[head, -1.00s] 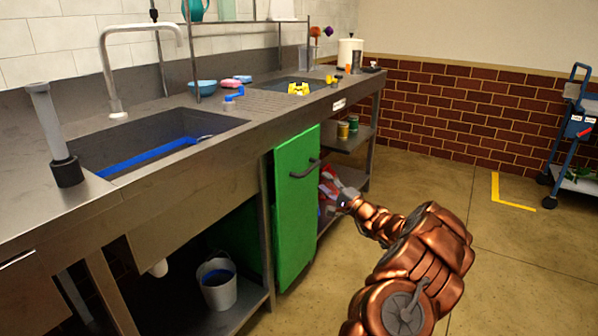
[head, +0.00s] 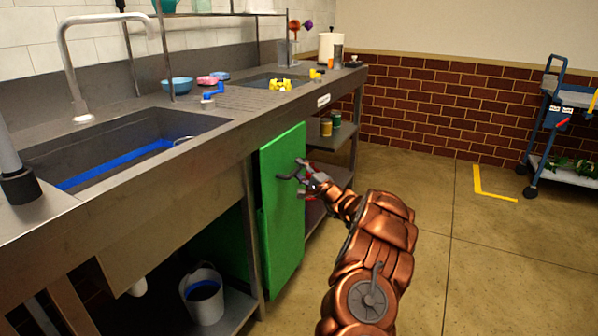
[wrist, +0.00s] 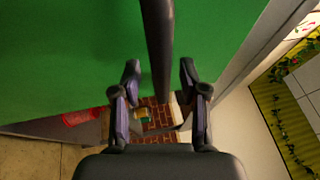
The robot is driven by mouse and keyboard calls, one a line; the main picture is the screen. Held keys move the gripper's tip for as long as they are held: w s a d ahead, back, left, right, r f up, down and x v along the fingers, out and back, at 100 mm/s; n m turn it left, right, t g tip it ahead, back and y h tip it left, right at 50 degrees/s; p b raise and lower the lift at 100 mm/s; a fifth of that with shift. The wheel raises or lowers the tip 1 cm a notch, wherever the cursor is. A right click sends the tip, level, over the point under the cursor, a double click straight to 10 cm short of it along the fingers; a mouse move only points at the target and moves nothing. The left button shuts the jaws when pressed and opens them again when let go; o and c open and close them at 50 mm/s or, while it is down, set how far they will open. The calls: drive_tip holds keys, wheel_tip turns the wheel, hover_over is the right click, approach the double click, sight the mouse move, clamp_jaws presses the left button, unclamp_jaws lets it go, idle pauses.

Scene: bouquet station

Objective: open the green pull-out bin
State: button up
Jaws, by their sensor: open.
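The green pull-out bin (head: 283,205) is under the counter, to the right of the open shelf bay; its tall flat front faces the aisle. A dark curved handle (head: 289,178) is on the upper part of that front. My gripper (head: 307,176) is at the handle, with its fingers apart. In the wrist view, the handle (wrist: 158,45) runs as a dark bar from the top edge down to between the two open fingers of my gripper (wrist: 160,88). Whether either finger touches it I cannot tell. The green front (wrist: 70,60) fills much of that view.
The counter (head: 235,110) holds a sink, a faucet and small items. A white bucket (head: 203,290) stands on the low shelf left of the bin. Open shelves with jars (head: 326,127) are on the right. The floor (head: 480,260) is clear up to a blue cart (head: 550,130).

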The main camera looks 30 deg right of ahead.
drive_tip(key=shift+w+r, duration=0.15)
drive_tip(key=shift+w, duration=0.2)
clamp_jaws()
idle(0.6)
